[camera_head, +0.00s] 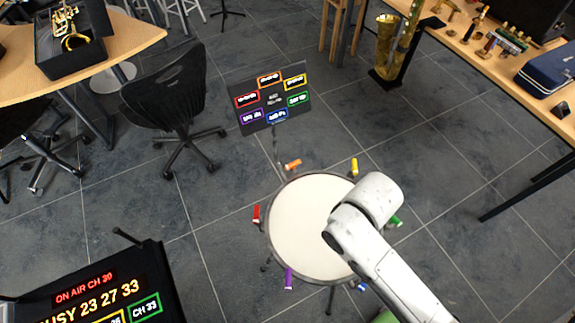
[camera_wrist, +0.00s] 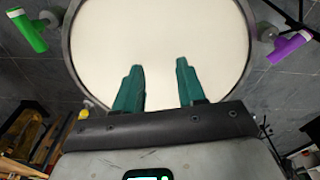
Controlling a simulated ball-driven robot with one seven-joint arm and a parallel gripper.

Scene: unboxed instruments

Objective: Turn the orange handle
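The orange handle (camera_head: 293,165) is a small bar at the far rim of a round, white-topped drum (camera_head: 300,225) in the head view. It is not visible in the wrist view. My gripper shows in the wrist view (camera_wrist: 158,70) as two dark green fingers, apart and with nothing between them, over the white drumhead (camera_wrist: 160,35). In the head view, my white arm reaches over the drum's right side and hides the fingers. The gripper is well apart from the orange handle.
Other handles ring the drum: red (camera_head: 256,214), yellow (camera_head: 354,167), green (camera_head: 394,221), blue (camera_head: 362,286) and purple (camera_head: 288,278). A stand with a coloured-label panel (camera_head: 272,98) rises behind the orange handle. A black chair (camera_head: 170,95) stands left; a display (camera_head: 95,290) is front left.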

